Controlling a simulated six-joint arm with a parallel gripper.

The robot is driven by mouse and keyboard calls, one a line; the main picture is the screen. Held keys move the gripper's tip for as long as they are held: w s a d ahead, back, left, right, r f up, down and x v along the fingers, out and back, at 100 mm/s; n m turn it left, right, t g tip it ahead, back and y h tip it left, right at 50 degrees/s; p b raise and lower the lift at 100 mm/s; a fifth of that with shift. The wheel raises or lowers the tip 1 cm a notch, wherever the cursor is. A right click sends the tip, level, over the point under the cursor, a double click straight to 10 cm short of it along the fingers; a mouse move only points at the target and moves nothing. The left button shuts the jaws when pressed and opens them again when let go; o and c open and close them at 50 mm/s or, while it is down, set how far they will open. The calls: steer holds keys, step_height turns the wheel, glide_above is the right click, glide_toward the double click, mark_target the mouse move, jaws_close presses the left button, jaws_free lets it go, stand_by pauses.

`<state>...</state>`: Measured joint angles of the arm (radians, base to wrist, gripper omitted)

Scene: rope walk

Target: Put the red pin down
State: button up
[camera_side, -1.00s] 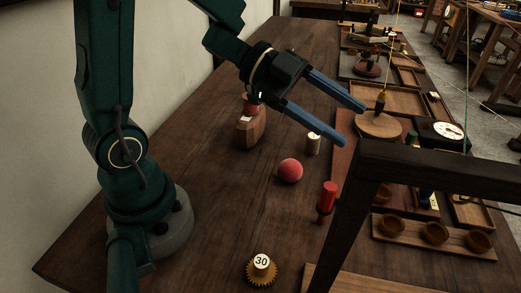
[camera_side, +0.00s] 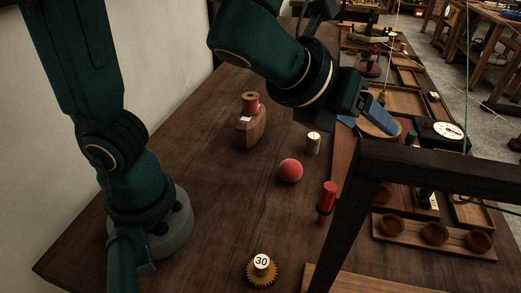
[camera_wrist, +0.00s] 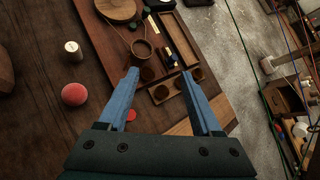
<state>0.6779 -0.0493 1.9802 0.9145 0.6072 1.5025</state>
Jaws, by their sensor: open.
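The red pin (camera_side: 328,197) stands upright on the dark table, beside the dark wooden frame post, in the side view. In the wrist view a small red patch (camera_wrist: 131,115), likely its top, shows just inside my left blue finger, partly covered. My gripper (camera_wrist: 160,76) is open and empty, with its two blue fingers spread over the table and tray area.
A red ball (camera_side: 290,170), a pale numbered peg (camera_side: 313,143) and a brass gear marked 30 (camera_side: 261,270) stand nearby. A red spool sits on a wooden block (camera_side: 251,129). The dark frame (camera_side: 430,165) and bowl tray (camera_side: 405,238) crowd the right.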

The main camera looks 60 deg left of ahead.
mark_target(324, 194)
steer(key=s+f+m, duration=0.1)
steer(key=f, duration=0.3)
steer(key=s+f+m+g+y, duration=0.1)
steer(key=s+f, duration=0.1)
steer(key=f, duration=0.2)
steer(key=s+f+m, duration=0.1)
steer(key=f, duration=0.3)
steer(key=shift+s+a+f, duration=0.15)
steer(key=shift+f, duration=0.25)
steer(key=shift+x, duration=2.6)
steer(key=shift+s+a+f, duration=0.1)
jaws_close()
